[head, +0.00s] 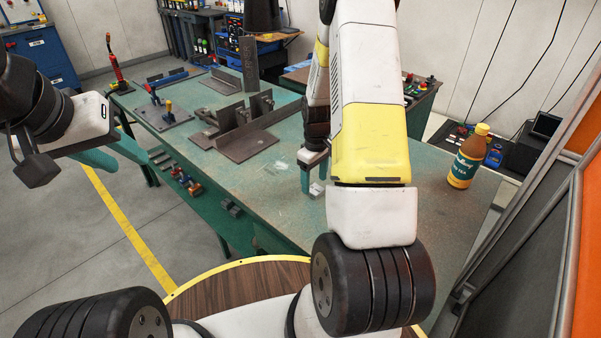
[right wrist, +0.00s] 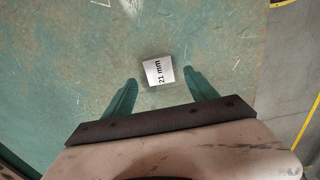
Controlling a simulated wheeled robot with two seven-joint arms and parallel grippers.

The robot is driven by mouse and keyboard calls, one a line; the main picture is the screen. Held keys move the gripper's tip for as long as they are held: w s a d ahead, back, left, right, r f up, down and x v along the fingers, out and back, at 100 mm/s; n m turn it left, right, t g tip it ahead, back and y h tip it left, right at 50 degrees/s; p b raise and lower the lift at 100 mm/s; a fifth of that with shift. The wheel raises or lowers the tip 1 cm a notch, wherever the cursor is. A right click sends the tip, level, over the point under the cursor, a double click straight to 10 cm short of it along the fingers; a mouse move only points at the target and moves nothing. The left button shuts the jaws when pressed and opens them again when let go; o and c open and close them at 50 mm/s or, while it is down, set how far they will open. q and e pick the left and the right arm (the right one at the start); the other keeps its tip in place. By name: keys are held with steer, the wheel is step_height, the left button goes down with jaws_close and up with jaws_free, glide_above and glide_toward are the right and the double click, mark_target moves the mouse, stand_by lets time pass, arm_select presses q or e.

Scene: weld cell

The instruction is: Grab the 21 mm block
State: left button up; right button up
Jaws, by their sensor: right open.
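The 21 mm block (right wrist: 152,70) is a small pale block with "21 mm" printed in black on its top. It lies on the worn green bench top and also shows in the head view (head: 316,190), below my right gripper (head: 312,178). In the right wrist view, the teal fingers of my right gripper (right wrist: 161,82) are spread apart and empty. The block lies just ahead of the gap between the fingertips, with clear space on both sides. My left gripper (head: 108,154) is at the far left of the head view, with teal fingers away from the block; its opening is unclear.
Brown steel fixtures (head: 238,130) stand on the bench (head: 215,180) left of my right arm. A brown bottle (head: 466,160) stands to the right. The bench around the block is mostly clear.

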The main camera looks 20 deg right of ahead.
mark_target(315, 191)
steer(key=shift+f, duration=1.25)
jaws_close()
steer(key=shift+r, duration=0.15)
